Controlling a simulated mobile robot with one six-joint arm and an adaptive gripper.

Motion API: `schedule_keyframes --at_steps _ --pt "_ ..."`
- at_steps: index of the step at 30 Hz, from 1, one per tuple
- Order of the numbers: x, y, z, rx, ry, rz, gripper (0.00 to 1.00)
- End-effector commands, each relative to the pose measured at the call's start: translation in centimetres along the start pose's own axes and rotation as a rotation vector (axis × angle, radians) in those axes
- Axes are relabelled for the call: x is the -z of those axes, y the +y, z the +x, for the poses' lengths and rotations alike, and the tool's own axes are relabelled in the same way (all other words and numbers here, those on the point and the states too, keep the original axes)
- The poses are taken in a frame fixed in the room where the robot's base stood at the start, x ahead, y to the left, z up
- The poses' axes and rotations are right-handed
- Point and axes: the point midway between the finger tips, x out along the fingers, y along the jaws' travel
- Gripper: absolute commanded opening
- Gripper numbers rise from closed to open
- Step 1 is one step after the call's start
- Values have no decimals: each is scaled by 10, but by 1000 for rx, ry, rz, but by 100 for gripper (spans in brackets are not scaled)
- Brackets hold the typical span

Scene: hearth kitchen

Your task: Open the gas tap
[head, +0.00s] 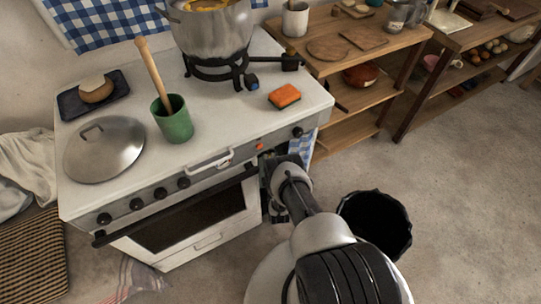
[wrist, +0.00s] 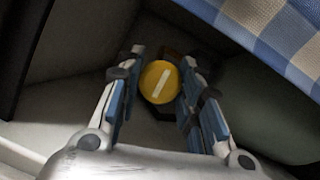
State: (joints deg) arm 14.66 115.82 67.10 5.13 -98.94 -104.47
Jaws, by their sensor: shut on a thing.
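The gas tap (wrist: 160,82) is a round yellow knob with a pale bar across its face, the bar slanting slightly. It sits inside a dim grey recess in the wrist view. My gripper (wrist: 164,76) has its two blue-padded fingers on either side of the knob and is shut on it. In the head view my gripper (head: 281,172) reaches into the open space at the right end of the white stove (head: 225,120), below the panel. The tap is hidden there behind my gripper and arm.
A blue checked cloth (wrist: 270,35) hangs close to my gripper at the upper right of the wrist view. A black bin (head: 376,222) stands on the floor right of my arm. Wooden shelves (head: 350,100) stand right of the stove. Floor farther right is clear.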

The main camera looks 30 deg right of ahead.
Motion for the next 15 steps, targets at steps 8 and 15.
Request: schedule_keyframes --at_steps 8,15 --pt "0 0 0 1 -1 0 45" --pt "0 0 0 1 0 0 54"
